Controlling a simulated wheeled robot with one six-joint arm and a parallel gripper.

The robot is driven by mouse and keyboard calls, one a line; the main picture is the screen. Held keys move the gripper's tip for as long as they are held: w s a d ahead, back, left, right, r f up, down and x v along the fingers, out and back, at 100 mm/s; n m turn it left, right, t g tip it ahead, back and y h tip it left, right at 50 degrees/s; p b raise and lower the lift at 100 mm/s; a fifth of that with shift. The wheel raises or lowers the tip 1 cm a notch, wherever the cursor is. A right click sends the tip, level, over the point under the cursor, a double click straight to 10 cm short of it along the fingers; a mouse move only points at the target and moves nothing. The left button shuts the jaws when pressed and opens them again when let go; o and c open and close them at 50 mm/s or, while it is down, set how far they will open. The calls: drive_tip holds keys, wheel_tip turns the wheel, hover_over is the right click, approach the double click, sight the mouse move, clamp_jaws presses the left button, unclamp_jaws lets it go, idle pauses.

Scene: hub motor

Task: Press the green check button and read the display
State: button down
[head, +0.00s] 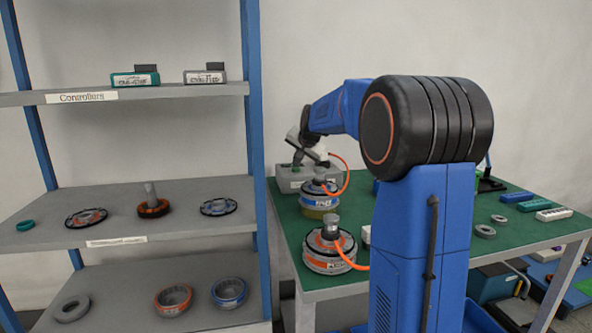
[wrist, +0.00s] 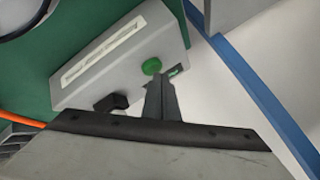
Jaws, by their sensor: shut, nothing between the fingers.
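A grey box (wrist: 75,97) stands on the green table top in the wrist view, and it also shows at the back left of the table in the head view (head: 322,172). A round green button (wrist: 151,66) sits on the box, with a black knob (wrist: 110,102) nearby. A long pale strip (wrist: 103,50) lies along the box; I cannot read anything on it. My gripper (wrist: 160,82) is shut and empty, its tips right beside the button in the picture. I cannot tell whether they touch it. In the head view my gripper (head: 297,164) is at the box.
Two motors with orange cables, one blue-banded (head: 320,200) and one orange-banded (head: 329,250), stand on the green table (head: 290,222) in front of the box. A grey shelf (head: 190,190) with parts is at left. Rings and small blocks lie at the table's right.

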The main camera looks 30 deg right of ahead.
sight(297, 169)
drive_tip(key=shift+f, duration=0.4)
idle(0.3)
drive_tip(key=shift+r, duration=0.9)
drive_tip(key=shift+r, duration=0.1)
drive_tip(key=shift+r, duration=2.45)
drive_tip(key=shift+s, duration=0.1)
